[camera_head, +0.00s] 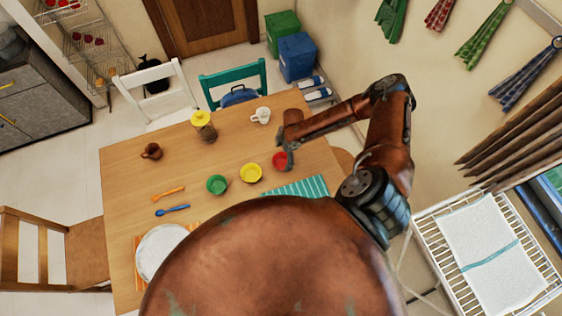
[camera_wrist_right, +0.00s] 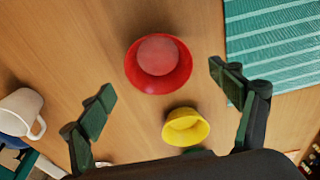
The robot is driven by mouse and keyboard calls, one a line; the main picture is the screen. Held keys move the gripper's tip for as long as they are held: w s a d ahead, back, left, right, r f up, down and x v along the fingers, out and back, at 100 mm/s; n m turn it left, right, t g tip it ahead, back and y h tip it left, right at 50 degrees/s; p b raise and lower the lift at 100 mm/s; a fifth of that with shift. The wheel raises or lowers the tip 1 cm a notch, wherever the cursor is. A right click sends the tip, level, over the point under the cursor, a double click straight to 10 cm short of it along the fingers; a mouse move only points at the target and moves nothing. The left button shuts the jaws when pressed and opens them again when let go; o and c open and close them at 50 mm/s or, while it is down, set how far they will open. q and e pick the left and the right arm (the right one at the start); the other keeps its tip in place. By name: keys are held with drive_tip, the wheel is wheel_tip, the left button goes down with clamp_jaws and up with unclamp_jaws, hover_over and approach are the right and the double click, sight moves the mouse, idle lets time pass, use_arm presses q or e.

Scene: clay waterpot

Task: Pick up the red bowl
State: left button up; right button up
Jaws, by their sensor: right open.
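The red bowl (camera_head: 279,161) sits on the wooden table, at the right end of a row with a yellow bowl (camera_head: 251,173) and a green bowl (camera_head: 217,185). My right gripper (camera_head: 289,155) is beside and above the red bowl in the head view and partly covers it. In the right wrist view the red bowl (camera_wrist_right: 158,64) lies ahead of my right gripper (camera_wrist_right: 163,92), between the lines of its two spread fingers. The fingers are open and empty. The yellow bowl (camera_wrist_right: 186,127) shows nearer the palm. My left gripper does not show.
A white mug (camera_head: 261,115), a yellow-topped jar (camera_head: 203,125) and a brown clay pot (camera_head: 152,151) stand farther back on the table (camera_head: 125,190). A teal striped cloth (camera_head: 298,187) lies close to the red bowl. An orange fork (camera_head: 168,193), a blue spoon (camera_head: 173,210) and a plate (camera_head: 160,250) are at left.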

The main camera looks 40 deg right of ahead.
sight(281, 164)
wheel_tip(281, 164, down, 3)
drive_tip(key=shift+r+p, duration=0.2)
drive_tip(key=shift+p, duration=0.1)
drive_tip(key=shift+a+f, duration=0.2)
drive_tip(key=shift+f, duration=0.8)
drive_tip(key=shift+w, duration=0.1)
drive_tip(key=c, duration=1.1)
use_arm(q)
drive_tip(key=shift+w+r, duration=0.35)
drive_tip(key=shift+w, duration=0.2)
use_arm(e)
drive_tip(key=shift+c, duration=0.2)
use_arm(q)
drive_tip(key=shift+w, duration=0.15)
use_arm(e)
drive_tip(key=shift+r, duration=0.1)
